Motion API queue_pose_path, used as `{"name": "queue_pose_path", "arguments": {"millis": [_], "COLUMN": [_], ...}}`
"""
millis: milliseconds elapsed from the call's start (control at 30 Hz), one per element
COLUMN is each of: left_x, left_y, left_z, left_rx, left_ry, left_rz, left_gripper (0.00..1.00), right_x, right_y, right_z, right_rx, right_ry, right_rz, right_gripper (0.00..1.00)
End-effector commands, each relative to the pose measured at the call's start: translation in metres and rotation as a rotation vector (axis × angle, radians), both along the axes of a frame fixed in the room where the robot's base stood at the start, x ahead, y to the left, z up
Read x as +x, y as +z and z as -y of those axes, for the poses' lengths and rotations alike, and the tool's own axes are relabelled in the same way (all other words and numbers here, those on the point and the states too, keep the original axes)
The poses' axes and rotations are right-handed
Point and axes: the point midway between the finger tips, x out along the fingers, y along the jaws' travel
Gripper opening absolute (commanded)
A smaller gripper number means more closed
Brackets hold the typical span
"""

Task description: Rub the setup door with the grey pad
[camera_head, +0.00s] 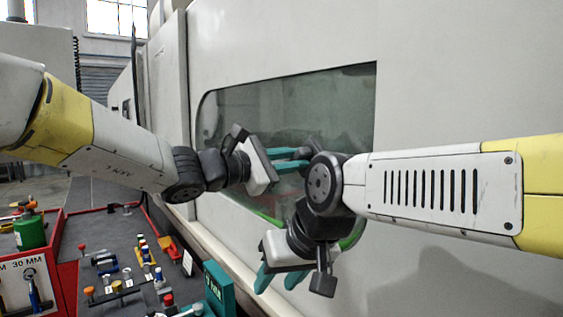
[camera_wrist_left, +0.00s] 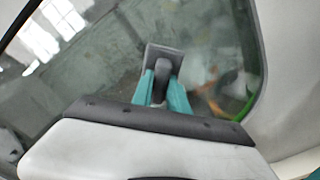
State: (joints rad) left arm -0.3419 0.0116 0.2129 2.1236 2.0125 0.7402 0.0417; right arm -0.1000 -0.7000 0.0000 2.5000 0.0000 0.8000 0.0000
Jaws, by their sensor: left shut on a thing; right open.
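The setup door (camera_head: 285,40) is a large pale machine door with a dark, greenish window (camera_head: 300,100). My left gripper (camera_head: 300,160) is at the window, with its teal fingers shut on the grey pad. The pad (camera_wrist_left: 165,53) shows in the left wrist view as a dark grey plate with a handle between the fingers. It lies before the glass; I cannot tell whether it touches. In the head view my right wrist mostly hides it. My right gripper (camera_head: 280,279) is open and empty, pointing down below the window's lower edge.
A dark bench (camera_head: 125,240) with several small tools and a red edge stands at lower left. My right arm crosses in front of the door, close to my left gripper.

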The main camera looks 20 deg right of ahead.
Motion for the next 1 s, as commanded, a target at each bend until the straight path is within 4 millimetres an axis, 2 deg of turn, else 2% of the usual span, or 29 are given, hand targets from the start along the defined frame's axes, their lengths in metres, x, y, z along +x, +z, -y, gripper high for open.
{"name": "queue_pose_path", "arguments": {"millis": [267, 600, 1000], "left_x": [0.011, 0.038, 0.057], "left_y": [0.000, 0.000, 0.000], "left_z": [-0.005, -0.012, -0.019], "left_rx": [0.001, 0.000, 0.000], "left_ry": [0.002, 0.003, 0.003], "left_rz": [0.001, 0.000, 0.000], "left_gripper": [0.00, 0.00, 0.00], "right_x": [0.000, 0.000, 0.000], "right_y": [0.000, 0.000, 0.000], "right_z": [0.000, 0.000, 0.000], "right_rx": [0.000, 0.000, 0.000], "right_ry": [0.000, 0.000, 0.000], "right_rz": [0.000, 0.000, 0.000], "right_gripper": [0.43, 0.43, 0.43]}}
